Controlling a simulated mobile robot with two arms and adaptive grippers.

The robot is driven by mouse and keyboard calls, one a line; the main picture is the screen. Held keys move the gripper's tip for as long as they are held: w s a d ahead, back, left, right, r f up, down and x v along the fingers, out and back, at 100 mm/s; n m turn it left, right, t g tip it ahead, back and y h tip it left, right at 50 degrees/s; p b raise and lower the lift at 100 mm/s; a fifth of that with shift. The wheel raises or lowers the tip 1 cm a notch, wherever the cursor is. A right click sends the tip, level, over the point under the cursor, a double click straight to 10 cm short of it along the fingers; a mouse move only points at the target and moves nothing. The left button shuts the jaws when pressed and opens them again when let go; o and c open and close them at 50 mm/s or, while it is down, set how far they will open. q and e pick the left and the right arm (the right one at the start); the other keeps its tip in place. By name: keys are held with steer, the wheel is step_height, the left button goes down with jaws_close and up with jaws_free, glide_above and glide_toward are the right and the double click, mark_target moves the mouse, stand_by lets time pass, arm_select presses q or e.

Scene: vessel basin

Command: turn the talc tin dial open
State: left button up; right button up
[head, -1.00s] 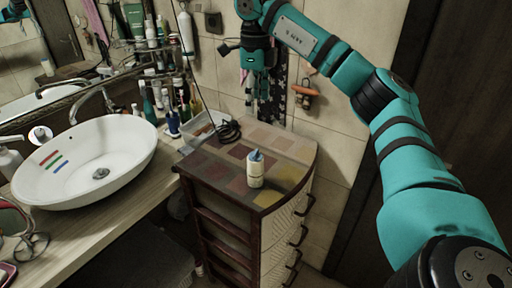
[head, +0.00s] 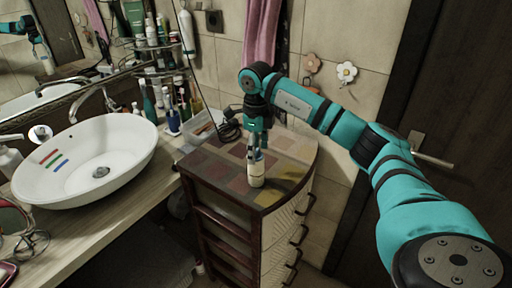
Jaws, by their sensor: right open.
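The talc tin (head: 256,173), a small white bottle-shaped container, stands upright on the tiled top of the brown cabinet (head: 225,172). My right gripper (head: 257,153) points straight down directly over the tin, with its open fingers at the tin's top. The blue dial on top is mostly hidden by the fingers, and I cannot tell whether they touch it. My left gripper is out of view.
A white basin (head: 88,160) sits on the wooden counter (head: 110,212) at the left. Several bottles and a clear tray (head: 205,133) with a dark cable (head: 229,130) stand behind the tin. The cabinet top right of the tin is mostly bare.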

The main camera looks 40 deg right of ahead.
steer(key=shift+c, duration=0.2)
steer(key=c, duration=1.1)
steer(key=shift+m, duration=1.5)
steer(key=o, duration=1.1)
steer(key=shift+o, duration=0.2)
